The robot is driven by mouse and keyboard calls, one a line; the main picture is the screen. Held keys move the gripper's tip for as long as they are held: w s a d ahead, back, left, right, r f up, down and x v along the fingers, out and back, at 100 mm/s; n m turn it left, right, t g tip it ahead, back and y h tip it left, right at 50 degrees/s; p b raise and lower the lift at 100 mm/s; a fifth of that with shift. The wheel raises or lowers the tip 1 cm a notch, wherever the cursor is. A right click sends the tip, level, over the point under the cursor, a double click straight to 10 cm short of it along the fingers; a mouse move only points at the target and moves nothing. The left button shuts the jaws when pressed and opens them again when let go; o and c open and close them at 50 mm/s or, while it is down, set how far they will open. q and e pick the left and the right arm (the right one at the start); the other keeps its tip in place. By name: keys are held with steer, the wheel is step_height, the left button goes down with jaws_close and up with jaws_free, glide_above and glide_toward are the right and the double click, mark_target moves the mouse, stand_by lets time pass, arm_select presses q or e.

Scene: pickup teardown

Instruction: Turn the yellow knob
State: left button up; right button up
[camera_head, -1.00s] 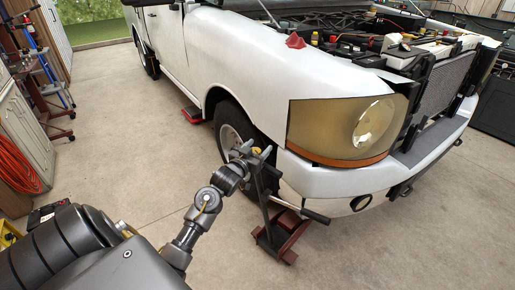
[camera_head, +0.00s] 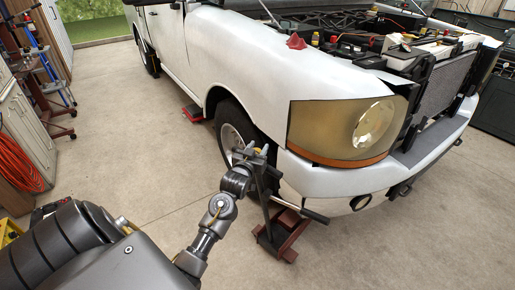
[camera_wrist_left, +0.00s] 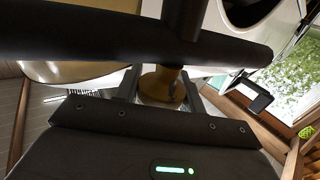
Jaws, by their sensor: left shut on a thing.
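The yellow knob (camera_wrist_left: 158,86) shows in the left wrist view as a brownish-yellow piece between my two finger pads, just below a dark bar. My left gripper (camera_wrist_left: 160,88) is shut on it. In the head view my left gripper (camera_head: 259,152) is at the top of a floor jack (camera_head: 282,238), beside the truck's front wheel. The knob is too small and covered to make out clearly there. My right gripper is in neither view.
The white truck (camera_head: 240,55) stands close behind the gripper, with its headlight (camera_head: 345,128) to the right. The jack's handle (camera_head: 303,211) sticks out to the right. A cabinet (camera_head: 25,125) and red hose (camera_head: 18,165) are at the left. The floor between is clear.

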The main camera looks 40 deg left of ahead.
arm_select(q)
steer(key=o, duration=1)
steer(key=shift+c, duration=0.2)
steer(key=shift+s+d+f, duration=0.1)
steer(key=shift+s+d, duration=0.05)
steer(key=shift+s, duration=0.35)
steer(key=b+v, duration=0.1)
steer(key=v, duration=0.8)
steer(key=shift+s+d+b, duration=0.15)
steer(key=shift+s+b, duration=0.15)
